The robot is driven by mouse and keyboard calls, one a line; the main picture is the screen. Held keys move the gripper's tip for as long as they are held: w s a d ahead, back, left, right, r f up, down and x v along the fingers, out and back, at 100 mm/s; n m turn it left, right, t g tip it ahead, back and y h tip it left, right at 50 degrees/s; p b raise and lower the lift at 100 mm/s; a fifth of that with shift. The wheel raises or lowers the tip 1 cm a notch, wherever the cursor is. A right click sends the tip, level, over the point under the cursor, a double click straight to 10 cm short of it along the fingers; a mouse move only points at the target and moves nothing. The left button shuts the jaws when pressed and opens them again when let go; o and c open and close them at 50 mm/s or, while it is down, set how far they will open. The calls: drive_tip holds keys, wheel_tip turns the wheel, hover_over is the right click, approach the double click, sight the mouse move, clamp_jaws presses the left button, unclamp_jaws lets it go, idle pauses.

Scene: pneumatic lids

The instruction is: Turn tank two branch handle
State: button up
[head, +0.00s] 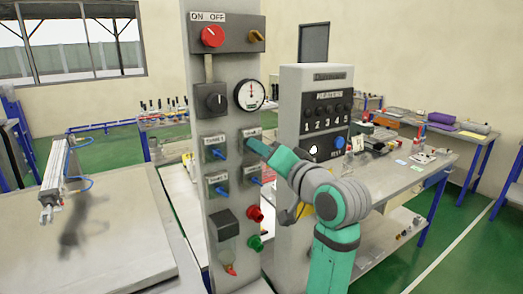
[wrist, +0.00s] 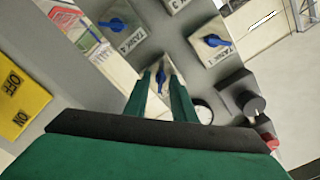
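The tank two branch handle is a small blue lever on a pale plate on the grey control column. In the wrist view the blue handle (wrist: 160,78) shows between the tips of my two green fingers, with a gap beside it. My gripper (wrist: 162,84) is open around it; contact cannot be told. In the head view my gripper (head: 251,145) reaches the upper right tank plate from the right and hides most of it. The tank 1 handle (wrist: 213,41) and another tank handle (wrist: 115,24) are on neighbouring plates.
The grey column (head: 224,105) also carries a gauge (head: 250,95), a black knob (head: 211,100), a red knob (head: 212,36) and red and green buttons (head: 254,243). The heaters cabinet (head: 325,85) stands close behind my arm. A bench (head: 110,235) is at the left.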

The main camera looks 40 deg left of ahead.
drive_tip(key=v, duration=1.1)
drive_tip(key=shift+w, duration=0.1)
idle(0.4)
